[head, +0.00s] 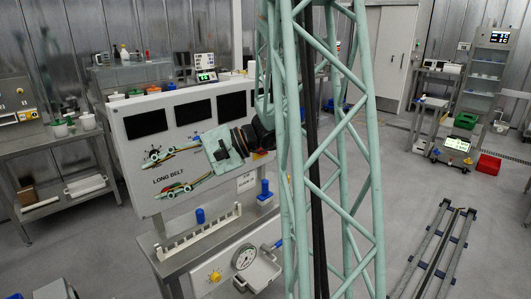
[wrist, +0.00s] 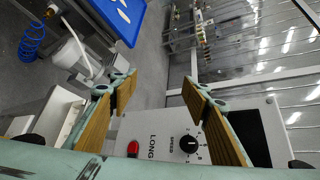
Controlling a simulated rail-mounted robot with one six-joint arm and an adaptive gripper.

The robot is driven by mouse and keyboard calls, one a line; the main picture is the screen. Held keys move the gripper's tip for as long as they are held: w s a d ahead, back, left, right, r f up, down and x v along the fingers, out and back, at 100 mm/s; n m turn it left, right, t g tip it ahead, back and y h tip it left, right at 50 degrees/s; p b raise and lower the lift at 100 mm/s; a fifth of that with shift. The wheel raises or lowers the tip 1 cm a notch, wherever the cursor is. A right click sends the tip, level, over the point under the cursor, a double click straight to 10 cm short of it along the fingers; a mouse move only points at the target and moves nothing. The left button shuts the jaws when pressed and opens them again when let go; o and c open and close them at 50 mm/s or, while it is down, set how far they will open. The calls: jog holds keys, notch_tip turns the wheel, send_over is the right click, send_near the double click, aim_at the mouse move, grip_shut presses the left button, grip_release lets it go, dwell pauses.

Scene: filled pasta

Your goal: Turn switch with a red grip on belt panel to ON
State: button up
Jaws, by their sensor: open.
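The white belt panel (head: 125,130), lettered LONG BELT, stands left of centre in the head view with several dark screens along its top. My gripper (head: 163,172) is in front of its lower left part, open, and hides part of its face. In the wrist view my gripper (wrist: 160,84) is open, with nothing between its tan-padded fingers. The red grip (wrist: 133,148) shows below the finger gap, near the left edge of the panel (wrist: 160,130). A black speed knob (wrist: 188,143) sits to its right. The grip's setting cannot be read.
A ledge with a white toothed rail (head: 200,232) and blue parts (head: 200,215) lies below the panel. My green lattice column blocks the middle of the head view. Floor at right is partly clear.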

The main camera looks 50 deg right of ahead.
jog(key=w+d+f+m+t+h, duration=0.1)
jog(key=d+m+t, duration=0.1)
jog(key=d, duration=0.4)
jog(key=w+d+f+m+t+h, duration=0.1)
jog(key=w+d+t, duration=0.1)
jog(key=d, duration=0.5)
jog(key=m+t+h+p, duration=0.2)
jog(key=m+t+h, duration=0.2)
jog(key=m+h, duration=0.8)
send_near(265, 151)
jog(key=s+a+n+h, duration=0.1)
jog(key=s+a, duration=0.1)
jog(key=s, duration=0.2)
jog(key=shift+d+f, duration=0.15)
jog(key=shift+w, duration=0.15)
jog(key=shift+b+x, duration=0.8)
jog(key=shift+x, duration=6)
jog(key=shift+d+f, duration=0.1)
jog(key=shift+d, duration=0.05)
jog(key=shift+c, duration=0.7)
jog(key=c, duration=0.7)
